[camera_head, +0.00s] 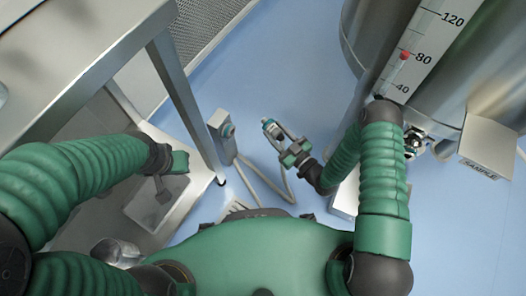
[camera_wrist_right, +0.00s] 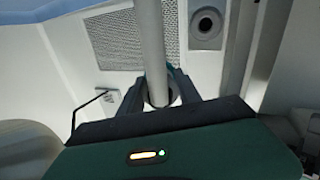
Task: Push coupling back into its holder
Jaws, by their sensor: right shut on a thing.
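The coupling (camera_head: 271,129) is a small grey cylinder with a blue-white end, held off the floor in the head view. My right gripper (camera_head: 292,150) is shut on it. In the right wrist view, a pale tube (camera_wrist_right: 149,45) runs up from between the dark fingers of this gripper (camera_wrist_right: 160,95).
A steel table frame (camera_head: 180,90) stands at the left with a lower shelf (camera_head: 150,215). A large steel tank (camera_head: 450,80) with a scale stands at the right. A pale hose (camera_head: 265,180) loops near the grey box. Blue floor lies open behind the coupling.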

